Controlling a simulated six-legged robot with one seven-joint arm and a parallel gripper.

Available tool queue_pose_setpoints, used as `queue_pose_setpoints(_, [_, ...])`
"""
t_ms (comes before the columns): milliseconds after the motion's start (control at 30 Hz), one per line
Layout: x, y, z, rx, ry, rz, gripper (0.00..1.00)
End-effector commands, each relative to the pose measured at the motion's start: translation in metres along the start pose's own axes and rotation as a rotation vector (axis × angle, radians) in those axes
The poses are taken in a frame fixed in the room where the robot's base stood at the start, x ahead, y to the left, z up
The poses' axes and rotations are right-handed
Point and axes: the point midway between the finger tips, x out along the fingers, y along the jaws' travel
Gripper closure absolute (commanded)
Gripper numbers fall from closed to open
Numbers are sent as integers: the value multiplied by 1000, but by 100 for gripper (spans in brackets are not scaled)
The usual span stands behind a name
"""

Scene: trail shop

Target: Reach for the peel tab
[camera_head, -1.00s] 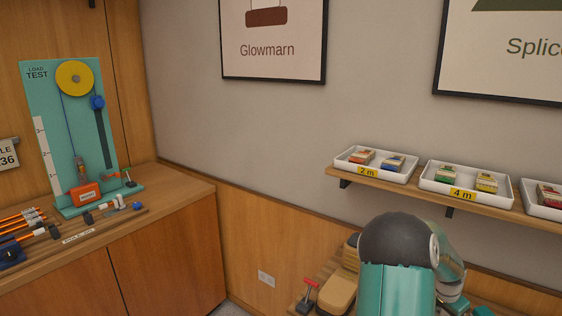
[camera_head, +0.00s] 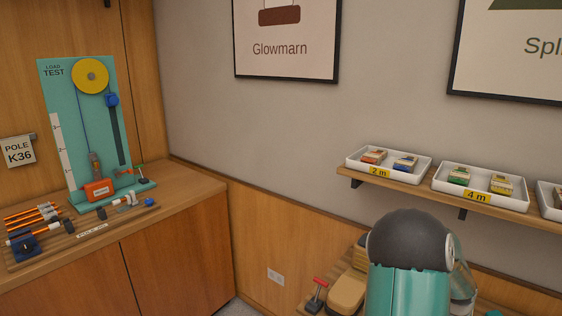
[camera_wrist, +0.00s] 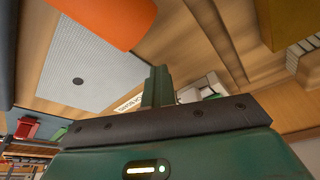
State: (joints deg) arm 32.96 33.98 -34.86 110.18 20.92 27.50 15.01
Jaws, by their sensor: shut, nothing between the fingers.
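I cannot make out a peel tab in either view. My gripper (camera_wrist: 157,88) shows in the wrist view with its two green fingers together and nothing between them. In the head view my arm rises at the lower right and my gripper is out of sight. In the wrist view a pale grey, fine-ribbed panel (camera_wrist: 85,70) with a dark round spot lies to the left of my fingers. A white label (camera_wrist: 130,104) with dark print is close beside the fingers, partly hidden by them. A pale object (camera_wrist: 207,86) lies just right of the fingertips.
In the wrist view an orange rounded thing (camera_wrist: 118,18) hangs close at the top. In the head view a teal load-test stand (camera_head: 60,120) and orange-tipped poles (camera_head: 35,215) occupy the left counter. A wall shelf (camera_head: 400,187) holds white trays. A red-handled tool (camera_head: 318,290) stands low, beside my arm.

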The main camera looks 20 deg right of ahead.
Motion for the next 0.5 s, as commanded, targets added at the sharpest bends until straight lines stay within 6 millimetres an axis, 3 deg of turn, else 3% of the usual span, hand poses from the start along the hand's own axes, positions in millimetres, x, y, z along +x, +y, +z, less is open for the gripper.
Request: queue_pose_setpoints(500, [-6,11,19,-1,1,-1,100])
